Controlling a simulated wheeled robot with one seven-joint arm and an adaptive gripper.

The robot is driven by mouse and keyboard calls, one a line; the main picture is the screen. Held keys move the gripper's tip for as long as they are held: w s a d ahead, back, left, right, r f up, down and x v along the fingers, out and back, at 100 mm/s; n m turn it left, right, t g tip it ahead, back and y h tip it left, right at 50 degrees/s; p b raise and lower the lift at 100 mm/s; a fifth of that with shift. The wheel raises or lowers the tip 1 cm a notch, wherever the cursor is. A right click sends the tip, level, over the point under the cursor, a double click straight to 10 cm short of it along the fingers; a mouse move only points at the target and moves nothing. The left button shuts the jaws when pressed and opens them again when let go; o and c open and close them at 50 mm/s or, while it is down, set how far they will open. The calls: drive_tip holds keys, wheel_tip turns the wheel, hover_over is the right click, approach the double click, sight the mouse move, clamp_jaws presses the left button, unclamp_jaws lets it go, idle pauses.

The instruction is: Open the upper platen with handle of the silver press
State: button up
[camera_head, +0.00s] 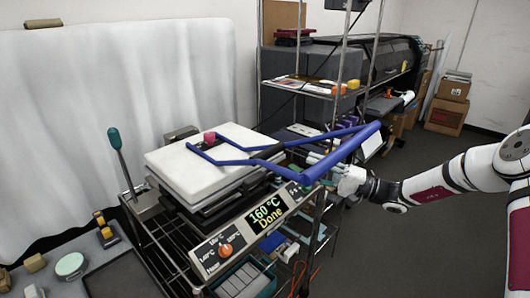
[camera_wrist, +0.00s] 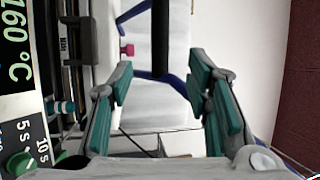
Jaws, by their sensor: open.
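The silver press has a white upper platen (camera_head: 215,160) that lies flat, closed over the dark lower part. A blue tubular handle (camera_head: 345,152) runs from the platen out to the right and ends in a crossbar. My gripper (camera_head: 318,162) is at the crossbar's near end, partly hidden behind it. In the wrist view my gripper (camera_wrist: 163,88) is open, with teal pads on both sides. The white platen (camera_wrist: 150,105) and a dark bar, seemingly the handle's crossbar (camera_wrist: 160,40), show ahead between the fingers. I cannot tell whether the fingers touch it.
The press's front panel (camera_head: 265,215) reads 160 °C and Done. The press stands on a wire rack cart (camera_head: 172,258). A green-knobbed lever (camera_head: 115,140) stands at its left. A metal shelf (camera_head: 310,87) is behind. Open floor (camera_head: 440,180) lies to the right.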

sight(269, 153)
drive_tip(key=p+x, duration=0.1)
drive_tip(key=x, duration=1.2)
drive_tip(key=shift+w+a+p, duration=0.1)
drive_tip(key=shift+a+p, duration=0.2)
drive_tip(key=shift+a, duration=0.05)
drive_tip(key=shift+r, duration=0.1)
clamp_jaws()
